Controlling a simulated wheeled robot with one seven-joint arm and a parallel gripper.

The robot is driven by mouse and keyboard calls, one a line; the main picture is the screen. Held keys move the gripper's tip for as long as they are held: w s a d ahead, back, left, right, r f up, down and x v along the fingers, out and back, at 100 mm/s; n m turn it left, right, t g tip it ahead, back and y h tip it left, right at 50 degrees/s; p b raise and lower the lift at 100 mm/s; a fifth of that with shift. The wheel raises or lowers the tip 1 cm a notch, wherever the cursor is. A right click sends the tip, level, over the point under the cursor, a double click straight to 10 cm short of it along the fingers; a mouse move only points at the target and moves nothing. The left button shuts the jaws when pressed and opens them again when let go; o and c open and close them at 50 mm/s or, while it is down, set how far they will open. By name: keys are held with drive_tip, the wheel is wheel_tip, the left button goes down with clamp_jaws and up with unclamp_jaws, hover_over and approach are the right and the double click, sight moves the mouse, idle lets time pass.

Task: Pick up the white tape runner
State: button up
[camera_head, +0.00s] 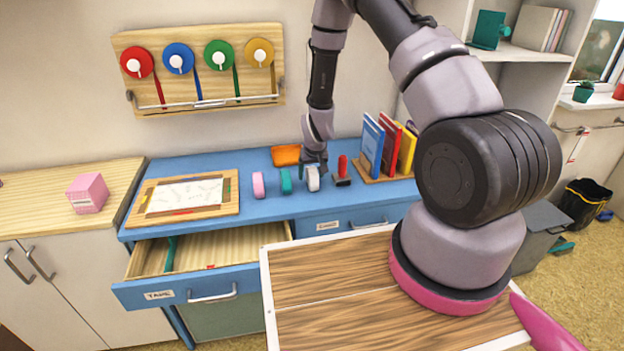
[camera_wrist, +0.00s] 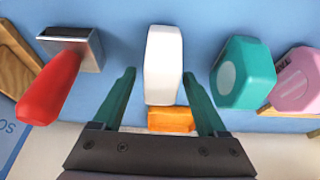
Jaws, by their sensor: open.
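The white tape runner (camera_head: 313,178) stands upright on the blue desk, below my gripper (camera_head: 314,160). In the wrist view the white tape runner (camera_wrist: 163,65) lies between the two green fingers of my gripper (camera_wrist: 160,85). The fingers are spread, with a gap on each side of it, and nothing is held. In the head view my gripper partly covers its top.
A teal tape runner (camera_head: 286,181) and a pink one (camera_head: 258,185) stand to its left. A red-handled stamp (camera_head: 343,170) stands to its right. An orange item (camera_head: 286,155) lies behind. A drawer (camera_head: 190,284) is open in front. Books (camera_head: 388,145) stand at the right.

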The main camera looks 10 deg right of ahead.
drive_tip(key=shift+w+f, duration=0.2)
drive_tip(key=shift+f, duration=0.2)
drive_tip(key=shift+c, duration=0.3)
